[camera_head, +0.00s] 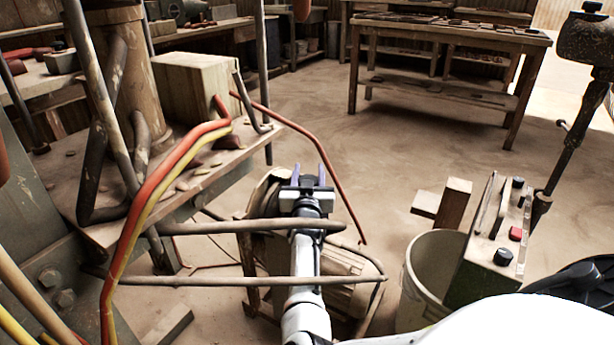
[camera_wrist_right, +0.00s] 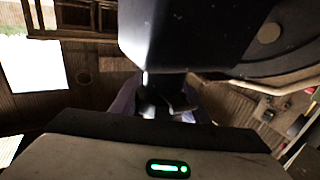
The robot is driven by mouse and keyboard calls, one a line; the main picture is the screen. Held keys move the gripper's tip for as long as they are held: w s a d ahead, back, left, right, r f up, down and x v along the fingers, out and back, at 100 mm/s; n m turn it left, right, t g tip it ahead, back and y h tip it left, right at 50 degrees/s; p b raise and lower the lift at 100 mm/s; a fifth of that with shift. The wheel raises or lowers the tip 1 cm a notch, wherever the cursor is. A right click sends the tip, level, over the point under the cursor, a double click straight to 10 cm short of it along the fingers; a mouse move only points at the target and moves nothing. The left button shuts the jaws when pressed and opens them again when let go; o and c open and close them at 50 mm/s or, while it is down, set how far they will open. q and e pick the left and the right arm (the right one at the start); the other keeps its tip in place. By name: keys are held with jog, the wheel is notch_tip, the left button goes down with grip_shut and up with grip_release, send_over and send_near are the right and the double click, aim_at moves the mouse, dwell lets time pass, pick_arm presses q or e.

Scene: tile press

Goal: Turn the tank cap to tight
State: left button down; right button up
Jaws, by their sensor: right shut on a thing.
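My right gripper (camera_head: 308,178) reaches forward from the bottom middle of the head view, with its two purple fingers pointing away from me. It is shut on a small dark part, which I take to be the tank cap (camera_wrist_right: 168,100), seen between the fingers in the wrist view. The cap is mostly hidden by the fingers and wrist, so its turn angle cannot be read. A rounded tan body (camera_head: 262,190), perhaps the tank, shows just left of and behind the gripper. A large dark housing (camera_wrist_right: 200,30) fills the top of the wrist view. My left gripper is not in view.
Bent metal rails (camera_head: 240,227) cross close by my right arm. Red and yellow hoses (camera_head: 165,185) hang at the left beside the press. A bucket (camera_head: 425,275) and a control box (camera_head: 490,245) with knobs stand at the right. The floor beyond is open up to a wooden table (camera_head: 450,35).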

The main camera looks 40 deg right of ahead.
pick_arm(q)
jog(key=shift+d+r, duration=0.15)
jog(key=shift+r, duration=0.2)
pick_arm(e)
jog(key=shift+r+g, duration=0.1)
jog(key=shift+g, duration=0.2)
jog(key=shift+d, duration=0.1)
jog(key=o, duration=1.1)
jog(key=shift+c, duration=0.2)
pick_arm(q)
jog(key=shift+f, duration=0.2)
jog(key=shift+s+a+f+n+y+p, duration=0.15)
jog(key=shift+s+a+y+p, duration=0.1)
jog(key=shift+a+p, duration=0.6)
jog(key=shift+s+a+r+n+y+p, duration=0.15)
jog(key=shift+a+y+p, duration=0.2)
jog(key=shift+p, duration=0.85)
pick_arm(e)
notch_tip(320, 180, up, 10)
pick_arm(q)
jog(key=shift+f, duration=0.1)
pick_arm(e)
jog(key=shift+m, duration=0.3)
